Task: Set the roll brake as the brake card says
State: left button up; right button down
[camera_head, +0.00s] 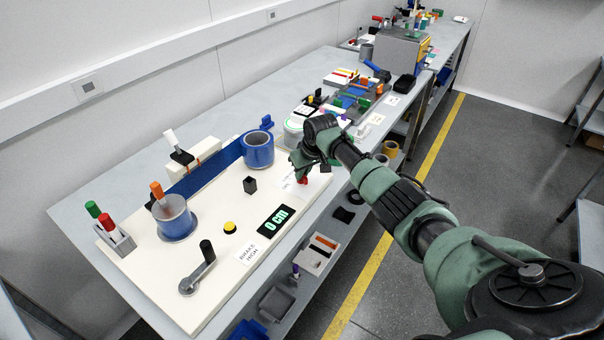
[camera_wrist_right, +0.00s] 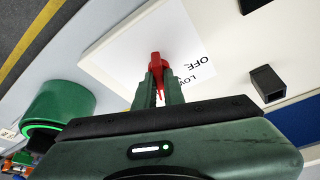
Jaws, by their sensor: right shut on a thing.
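The brake card (camera_head: 249,254) lies at the board's front edge and reads "BRAKE HIGH". The roll brake's red lever (camera_wrist_right: 156,62) stands on a white label plate (camera_wrist_right: 115,52); "OFF" and "LOW" can be read there, other marks are hidden. It also shows as a small red piece in the head view (camera_head: 303,181). My right gripper (camera_wrist_right: 160,90) is shut on the red lever, one finger on each side. I cannot tell which mark the lever points at. My left gripper is not in view.
The cream board (camera_head: 145,268) carries a blue roll (camera_head: 258,150), a blue band, a second spool (camera_head: 176,220), a crank (camera_head: 198,268), a yellow button (camera_head: 229,227), a black block (camera_head: 250,184) and a display (camera_head: 276,219) reading "0 cm". A green-ringed cylinder (camera_wrist_right: 60,105) stands close by.

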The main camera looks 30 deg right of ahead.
jog(key=shift+n, duration=0.5)
jog(key=c, duration=1.5)
grip_release()
jog(key=b+v, duration=0.1)
jog(key=v, duration=0.7)
jog(key=shift+d, duration=0.15)
jog(key=shift+f, duration=0.1)
